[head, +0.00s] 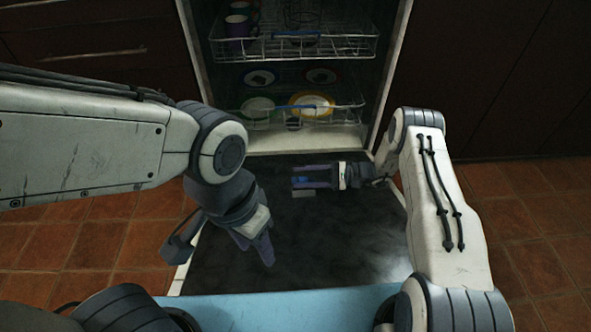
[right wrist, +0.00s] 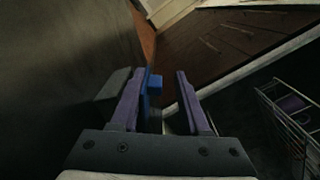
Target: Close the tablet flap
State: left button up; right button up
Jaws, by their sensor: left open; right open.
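The dishwasher door (head: 330,250) lies folded down, its dark inner face up. The tablet flap (right wrist: 155,88) is a blue piece with a small tab in the right wrist view; it appears to stand open. A bit of its blue shows in the head view (head: 302,180). A small grey part (head: 303,194), likely the dispenser, sits beside it on the door. My right gripper (head: 295,177) is open low over the door, the blue flap between or just beyond its purple fingers, closer to the left finger in the wrist view. Contact cannot be told. My left gripper (head: 256,250) is open above the door's left part, empty.
The dishwasher's upper rack (head: 310,48) holds mugs, and the lower rack (head: 345,113) holds plates. A light blue surface (head: 280,308) crosses the front. Tiled floor (head: 540,250) is free on both sides; dark cabinets (head: 500,70) flank the machine.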

jog(key=w+m+b, duration=0.1)
jog(key=m, duration=0.1)
jog(key=m+b, duration=0.1)
jog(key=m, duration=0.1)
jog(key=shift+w+r, duration=0.3)
jog(key=shift+w, duration=0.1)
jog(key=d+p, duration=0.1)
jog(key=d, duration=0.2)
jog(key=d+p, duration=0.1)
jog(key=d, duration=0.3)
jog(key=d+p, duration=0.1)
jog(key=d, duration=0.2)
jog(key=shift+d+r, duration=0.15)
jog(key=shift+r, duration=0.1)
jog(key=s+a+r+n+g+h+p, duration=0.35)
jog(key=s+a+r+h, duration=0.2)
jog(key=a+r, duration=0.35)
jog(key=s+a+r+n+g+h+p, duration=0.25)
jog(key=s+a+r+n+h, duration=0.35)
jog(key=r, duration=0.5)
jog(key=s+r+n+h+p, duration=0.1)
jog(key=s+r+n+h, duration=0.1)
jog(key=s+r, duration=0.4)
jog(key=s+a+n, duration=0.1)
jog(key=s, duration=0.2)
jog(key=shift+t+h+p, duration=0.35)
jog(key=shift+t+p, duration=0.05)
